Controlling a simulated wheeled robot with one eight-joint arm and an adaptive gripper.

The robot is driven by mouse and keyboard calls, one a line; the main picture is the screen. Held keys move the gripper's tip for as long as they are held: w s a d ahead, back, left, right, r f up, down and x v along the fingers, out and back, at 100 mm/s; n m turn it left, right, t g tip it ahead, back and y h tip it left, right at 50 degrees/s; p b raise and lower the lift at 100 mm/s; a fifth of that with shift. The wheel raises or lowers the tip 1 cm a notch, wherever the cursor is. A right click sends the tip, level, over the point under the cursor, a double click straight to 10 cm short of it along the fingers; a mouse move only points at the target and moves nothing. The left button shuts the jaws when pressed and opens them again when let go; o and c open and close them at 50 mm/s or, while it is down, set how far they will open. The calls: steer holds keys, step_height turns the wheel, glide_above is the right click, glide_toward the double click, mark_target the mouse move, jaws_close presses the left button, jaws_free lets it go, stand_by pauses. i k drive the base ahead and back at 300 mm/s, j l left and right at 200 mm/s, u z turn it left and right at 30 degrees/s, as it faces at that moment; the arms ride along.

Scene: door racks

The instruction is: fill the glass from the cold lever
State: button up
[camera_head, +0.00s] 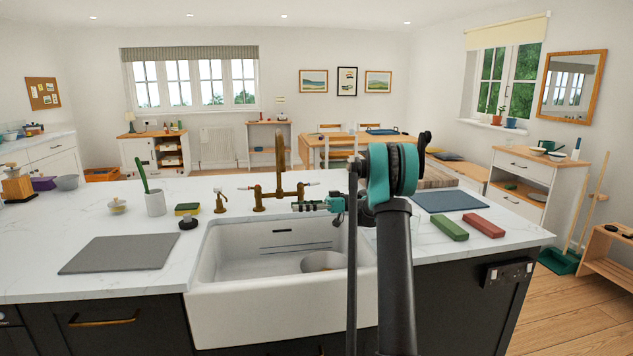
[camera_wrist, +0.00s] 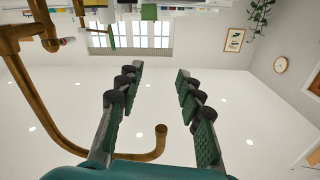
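The brass tap (camera_head: 279,170) stands behind the white sink, with a tall spout and a white-tipped lever on each side. The left lever (camera_head: 246,188) is clear, and the right lever (camera_head: 308,185) is just above my gripper (camera_head: 300,206). I cannot tell which one is cold. My gripper points left, close to the tap's right side. In the wrist view my gripper (camera_wrist: 158,78) has its fingers apart with nothing between the pads; the curved spout (camera_wrist: 160,132) shows behind them. A faint clear outline, perhaps the glass (camera_head: 419,226), is on the worktop right of my arm, partly hidden.
A bowl (camera_head: 318,262) lies in the sink (camera_head: 225,256). Left are a grey mat (camera_head: 120,253), a white pot with a green brush (camera_head: 155,203), a sponge (camera_head: 187,209) and a soap dispenser (camera_head: 220,201). Right are green (camera_head: 449,229) and red (camera_head: 484,225) blocks and a blue-grey mat (camera_head: 447,201).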

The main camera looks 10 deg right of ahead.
mark_target(299, 185)
steer(key=i+l, duration=0.25)
steer(key=l, duration=0.15)
steer(key=i+l, duration=0.25)
steer(key=l, duration=0.15)
steer(key=i+l, duration=0.25)
steer(key=l, duration=0.1)
